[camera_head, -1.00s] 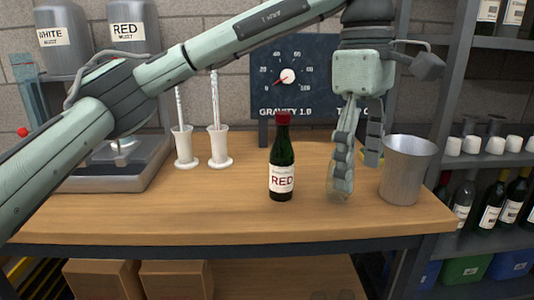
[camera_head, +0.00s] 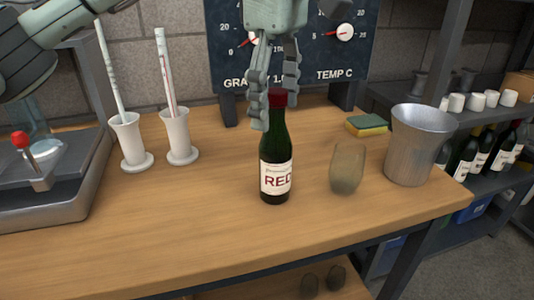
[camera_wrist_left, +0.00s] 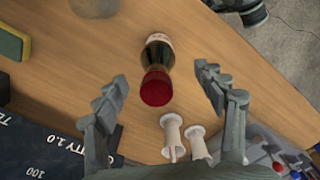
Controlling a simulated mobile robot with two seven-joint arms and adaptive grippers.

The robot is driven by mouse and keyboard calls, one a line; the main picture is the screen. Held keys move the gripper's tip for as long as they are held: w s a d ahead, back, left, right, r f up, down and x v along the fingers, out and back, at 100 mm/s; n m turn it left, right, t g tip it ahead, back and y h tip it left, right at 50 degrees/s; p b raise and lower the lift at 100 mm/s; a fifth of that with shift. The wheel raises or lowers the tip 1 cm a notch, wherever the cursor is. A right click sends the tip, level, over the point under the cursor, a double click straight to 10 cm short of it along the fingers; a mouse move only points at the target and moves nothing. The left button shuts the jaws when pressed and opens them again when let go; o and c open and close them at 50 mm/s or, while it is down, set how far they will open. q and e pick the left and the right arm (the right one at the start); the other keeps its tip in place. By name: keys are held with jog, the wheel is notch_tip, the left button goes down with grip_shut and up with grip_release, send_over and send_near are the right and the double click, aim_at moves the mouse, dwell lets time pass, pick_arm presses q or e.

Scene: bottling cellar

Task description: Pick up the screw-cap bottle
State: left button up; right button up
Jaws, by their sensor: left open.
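The screw-cap bottle (camera_head: 276,160) is dark green with a red cap and a label reading RED. It stands upright on the wooden bench (camera_head: 220,215). My left gripper (camera_head: 272,105) is at its cap, coming down from above and behind. In the left wrist view the bottle (camera_wrist_left: 157,67) lies between and beyond the two open fingers (camera_wrist_left: 168,95), with clear gaps on both sides of the red cap. No contact shows. My right gripper is in neither view.
A glass (camera_head: 347,167) and a metal bucket (camera_head: 417,145) stand right of the bottle, with a sponge (camera_head: 367,124) behind. Two white cylinder stands (camera_head: 180,137) with tall tubes are at the left. A gauge board (camera_head: 345,60) stands behind. The bench front is clear.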

aim_at(276, 140)
pick_arm(q)
notch_tip(276, 140, down, 3)
jog(key=shift+r, duration=0.2)
jog(key=f, duration=0.3)
jog(key=shift+w+f, duration=0.2)
jog(key=shift+f, duration=0.5)
jog(key=shift+c, duration=0.5)
jog(key=c, duration=1.4)
jog(key=shift+c, duration=0.6)
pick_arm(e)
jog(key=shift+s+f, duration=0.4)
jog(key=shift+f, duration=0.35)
pick_arm(q)
jog(key=shift+r, duration=0.15)
